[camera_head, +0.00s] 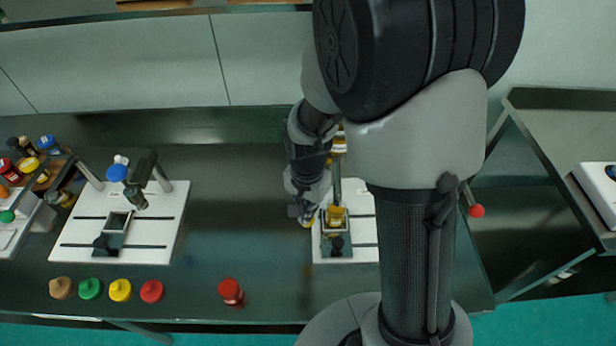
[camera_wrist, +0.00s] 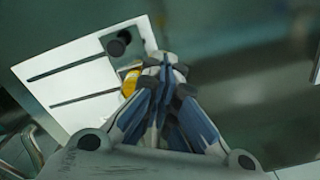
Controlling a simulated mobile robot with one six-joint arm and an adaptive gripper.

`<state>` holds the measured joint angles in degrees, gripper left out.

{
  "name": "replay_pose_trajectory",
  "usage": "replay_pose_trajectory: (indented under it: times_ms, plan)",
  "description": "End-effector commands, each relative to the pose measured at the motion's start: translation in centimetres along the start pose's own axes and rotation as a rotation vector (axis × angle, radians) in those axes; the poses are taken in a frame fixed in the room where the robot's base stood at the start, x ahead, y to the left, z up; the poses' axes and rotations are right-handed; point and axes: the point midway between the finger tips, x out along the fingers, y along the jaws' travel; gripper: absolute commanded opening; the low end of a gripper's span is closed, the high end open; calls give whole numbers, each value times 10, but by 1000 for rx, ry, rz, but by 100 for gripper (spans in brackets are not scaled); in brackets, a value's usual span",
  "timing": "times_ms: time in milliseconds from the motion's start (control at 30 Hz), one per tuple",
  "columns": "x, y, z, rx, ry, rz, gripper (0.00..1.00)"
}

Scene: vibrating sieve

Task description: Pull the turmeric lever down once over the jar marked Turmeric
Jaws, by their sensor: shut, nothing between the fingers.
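A jar with yellow contents (camera_head: 336,215) stands in the holder of the right white base plate (camera_head: 365,256); its label cannot be read. It also shows in the wrist view (camera_wrist: 131,82), beside my fingers. My gripper (camera_head: 306,219) is shut and empty, just left of this jar. In the wrist view the closed fingers (camera_wrist: 165,66) hang over the plate's edge; whether they touch anything cannot be told. Yellow parts (camera_head: 339,140) show behind my arm, above the jar. My arm hides most of this station, and I cannot make out the turmeric lever.
A similar station with a blue knob (camera_head: 117,173) stands on a white plate (camera_head: 72,232) at left. Several coloured caps (camera_head: 120,290) and a red-lidded jar (camera_head: 230,291) lie along the front edge. A rack of jars (camera_head: 40,160) is at far left. The dark table between the stations is clear.

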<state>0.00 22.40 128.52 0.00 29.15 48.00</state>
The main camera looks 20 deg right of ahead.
Motion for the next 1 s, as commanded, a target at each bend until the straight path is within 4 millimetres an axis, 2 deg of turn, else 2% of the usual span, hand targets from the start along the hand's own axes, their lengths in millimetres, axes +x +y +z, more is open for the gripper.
replay_pose_trajectory:
  times_ms: [33,700,1000]
  plan:
    - [24,0,0,0,1,-1,0]
    - [-48,0,0,0,1,-1,0]
    - [-53,0,0,0,1,-1,0]
